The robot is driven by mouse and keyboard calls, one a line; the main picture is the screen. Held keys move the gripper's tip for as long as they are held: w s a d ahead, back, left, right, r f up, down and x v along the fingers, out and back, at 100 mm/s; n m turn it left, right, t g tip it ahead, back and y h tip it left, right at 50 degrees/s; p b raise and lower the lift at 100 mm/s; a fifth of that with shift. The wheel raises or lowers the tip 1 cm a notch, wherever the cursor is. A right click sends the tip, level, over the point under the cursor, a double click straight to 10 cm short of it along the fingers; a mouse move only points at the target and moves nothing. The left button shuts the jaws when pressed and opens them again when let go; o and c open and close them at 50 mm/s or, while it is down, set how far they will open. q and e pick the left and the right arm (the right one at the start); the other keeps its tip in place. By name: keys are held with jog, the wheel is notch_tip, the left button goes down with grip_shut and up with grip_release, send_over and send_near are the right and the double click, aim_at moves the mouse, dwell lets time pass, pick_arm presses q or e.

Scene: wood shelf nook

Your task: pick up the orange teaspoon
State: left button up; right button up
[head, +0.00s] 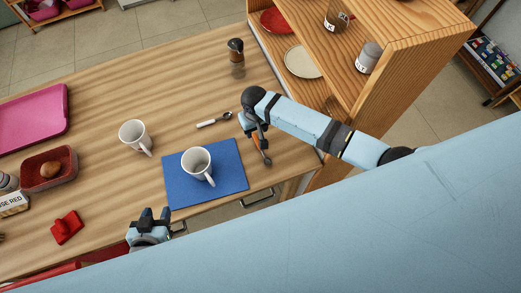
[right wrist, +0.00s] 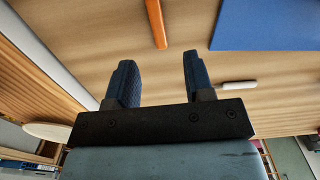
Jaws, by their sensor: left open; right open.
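The orange teaspoon lies on the wooden table right of the blue mat; its orange handle (head: 256,139) shows in the head view, with the metal bowl toward the table's front edge. In the right wrist view the orange handle (right wrist: 156,22) shows at the top, beyond the fingertips. My right gripper (head: 252,126) is open and empty above the table, close to the handle end; its two fingers (right wrist: 158,62) stand apart in the right wrist view. The spoon's bowl is out of that view. My left gripper (head: 152,214) is open and empty at the table's front edge.
A white-handled teaspoon (head: 208,124) lies close by, left of my right gripper. A white mug (head: 196,162) stands on the blue mat (head: 230,184); another mug (head: 132,135) stands left of it. A wooden shelf (head: 375,75) rises at the right; a pepper mill (head: 236,55) stands behind.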

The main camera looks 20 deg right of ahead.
aim_at(257, 140)
jog(key=shift+f+b, duration=0.35)
jog(key=shift+f, duration=0.5)
jog(key=shift+f+b, duration=0.25)
jog(key=shift+b, duration=0.15)
jog(key=shift+f+b, duration=0.4)
jog(key=shift+b, duration=0.05)
notch_tip(257, 140, down, 4)
jog(key=b, duration=0.5)
jog(key=shift+d+r, duration=0.1)
jog(key=shift+r, duration=0.05)
pick_arm(q)
notch_tip(257, 140, down, 9)
jog(key=shift+w+d+r, duration=0.2)
jog(key=shift+d, duration=0.25)
pick_arm(e)
jog(key=shift+s, duration=0.1)
pick_arm(q)
jog(key=shift+r, duration=0.15)
pick_arm(e)
grip_shut()
